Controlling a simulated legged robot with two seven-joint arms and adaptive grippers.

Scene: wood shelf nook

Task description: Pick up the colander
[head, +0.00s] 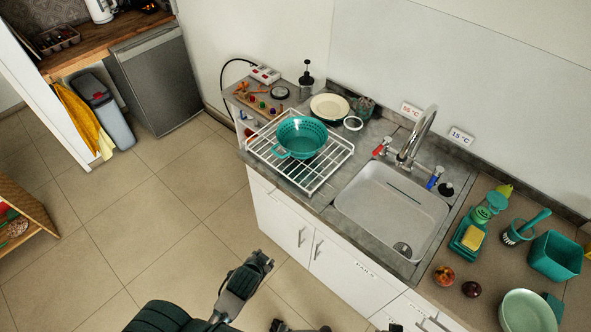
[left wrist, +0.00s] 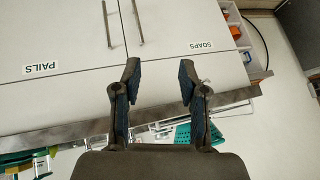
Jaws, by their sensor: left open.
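The teal colander (head: 302,136) sits upright on a white wire rack (head: 334,157) on the counter, left of the sink, with a handle toward the front left. Part of it shows in the left wrist view (left wrist: 182,134), behind my finger. My left gripper (head: 262,260) is open and empty, in front of the cabinets and below the counter, well apart from the colander. Its two fingers (left wrist: 159,82) face the cabinet doors in the left wrist view. Dark parts at the bottom edge of the head view may be my right gripper (head: 279,326); its jaws are not clear.
The sink (head: 390,208) with its tall faucet (head: 417,137) is right of the rack. A plate (head: 329,107), a soap pump (head: 306,82) and small items stand behind the rack. A green bowl (head: 527,312) and fruit are at right. The floor (head: 150,215) at left is clear.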

